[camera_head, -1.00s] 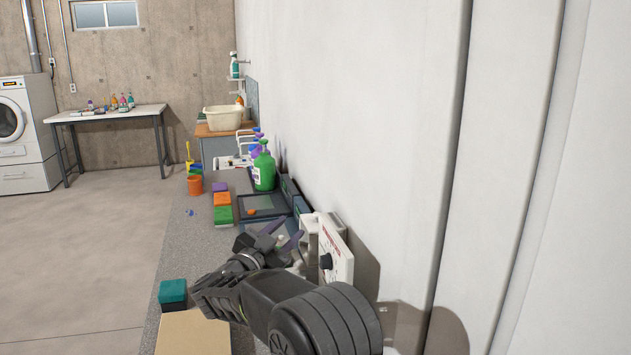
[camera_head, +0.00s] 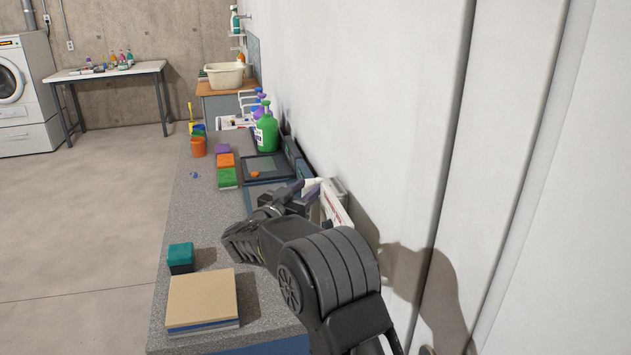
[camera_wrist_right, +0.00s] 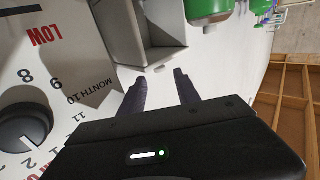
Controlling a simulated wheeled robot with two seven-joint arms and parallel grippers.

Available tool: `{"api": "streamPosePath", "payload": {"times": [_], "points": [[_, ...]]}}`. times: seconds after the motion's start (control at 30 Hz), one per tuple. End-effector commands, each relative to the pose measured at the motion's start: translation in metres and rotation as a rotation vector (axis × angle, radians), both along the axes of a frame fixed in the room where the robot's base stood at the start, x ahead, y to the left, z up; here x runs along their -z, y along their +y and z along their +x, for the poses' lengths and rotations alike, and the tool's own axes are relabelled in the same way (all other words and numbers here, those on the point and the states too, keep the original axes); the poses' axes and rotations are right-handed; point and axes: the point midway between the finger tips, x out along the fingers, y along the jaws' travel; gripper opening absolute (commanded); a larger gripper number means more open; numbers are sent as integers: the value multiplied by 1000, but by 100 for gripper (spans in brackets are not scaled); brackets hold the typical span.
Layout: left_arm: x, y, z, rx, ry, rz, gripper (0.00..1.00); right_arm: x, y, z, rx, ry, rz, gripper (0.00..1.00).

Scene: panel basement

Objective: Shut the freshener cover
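The freshener shows in the head view as a white panel (camera_head: 335,207) with red print, standing out by the wall, mostly behind my right arm. In the right wrist view its white face (camera_wrist_right: 70,75) fills the left side, with a black dial (camera_wrist_right: 25,135) and the words LOW and MONTH. A grey box-like part (camera_wrist_right: 145,35) sticks out beside this face; I cannot tell which piece is the cover. My right gripper (camera_head: 297,192) is at the freshener, its two dark fingers (camera_wrist_right: 160,92) apart with nothing between them, just short of the grey part. My left gripper is not in view.
A grey counter (camera_head: 195,225) runs along the wall, with a green bottle (camera_head: 266,133), sponges (camera_head: 226,168) and a dark tray (camera_head: 262,167). A tan-topped block (camera_head: 202,298) and a teal sponge (camera_head: 180,254) lie nearer. The floor at left is clear.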

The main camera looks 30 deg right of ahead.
Motion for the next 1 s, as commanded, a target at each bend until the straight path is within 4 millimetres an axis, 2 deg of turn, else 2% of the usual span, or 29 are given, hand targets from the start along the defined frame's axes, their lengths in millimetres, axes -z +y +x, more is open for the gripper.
{"api": "streamPosePath", "payload": {"times": [0.1,0.3,0.63,1.0], "points": [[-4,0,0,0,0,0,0,-1,-18,8,1,0,-1,39],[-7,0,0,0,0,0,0,-1,-37,18,1,0,-1,39],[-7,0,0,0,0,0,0,0,-40,20,-1,-1,0,38],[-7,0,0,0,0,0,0,0,-40,20,-1,-1,0,8]]}}
